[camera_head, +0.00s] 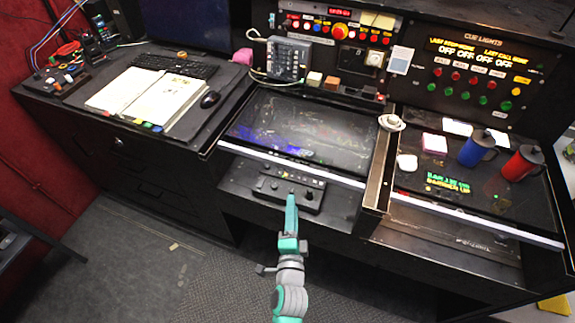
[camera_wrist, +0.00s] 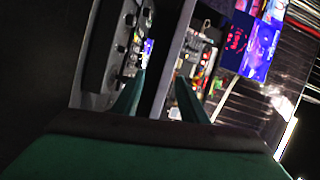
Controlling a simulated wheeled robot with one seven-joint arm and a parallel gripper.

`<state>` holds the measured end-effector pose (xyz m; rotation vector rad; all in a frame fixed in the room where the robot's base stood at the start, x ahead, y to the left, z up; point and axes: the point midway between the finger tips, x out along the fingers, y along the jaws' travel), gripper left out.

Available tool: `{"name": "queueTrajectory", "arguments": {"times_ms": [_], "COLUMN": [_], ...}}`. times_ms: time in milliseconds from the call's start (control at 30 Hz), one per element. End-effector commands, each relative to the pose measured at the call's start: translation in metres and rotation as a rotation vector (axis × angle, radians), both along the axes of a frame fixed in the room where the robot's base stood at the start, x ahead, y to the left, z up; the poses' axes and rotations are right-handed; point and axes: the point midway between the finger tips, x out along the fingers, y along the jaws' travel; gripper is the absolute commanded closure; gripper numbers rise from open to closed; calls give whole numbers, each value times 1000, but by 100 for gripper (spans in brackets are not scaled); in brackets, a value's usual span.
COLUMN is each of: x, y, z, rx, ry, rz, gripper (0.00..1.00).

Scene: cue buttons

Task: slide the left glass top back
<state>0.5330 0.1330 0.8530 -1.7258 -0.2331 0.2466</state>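The left glass top (camera_head: 300,128) is a dark, reflective pane with a bright white front edge (camera_head: 285,164), set in the left bay of the black console. My gripper (camera_head: 291,202) is teal and stands in front of that edge, low, over the black knobbed box below it. In the wrist view my gripper (camera_wrist: 160,88) shows two teal fingers spread apart with nothing held. A pale edge strip (camera_wrist: 176,55) and a dark band run between and beyond the fingertips. I cannot tell whether a finger touches the edge.
The right glass top (camera_head: 470,215) carries a blue mug (camera_head: 477,149), a red mug (camera_head: 521,165) and small items. A divider (camera_head: 378,180) separates the bays. The knobbed box (camera_head: 290,191) sits below the left pane. A desk with an open book (camera_head: 150,98) is at left. Floor in front is clear.

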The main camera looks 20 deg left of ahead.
Motion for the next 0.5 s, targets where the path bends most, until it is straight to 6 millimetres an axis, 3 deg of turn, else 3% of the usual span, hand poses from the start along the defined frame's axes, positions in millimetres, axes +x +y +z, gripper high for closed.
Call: {"name": "queueTrajectory", "arguments": {"times_ms": [100,500], "x": [24,58], "y": [17,36], "z": [13,23], "rx": [95,169], "ry": [8,19], "rz": [34,59], "gripper": [61,61]}}
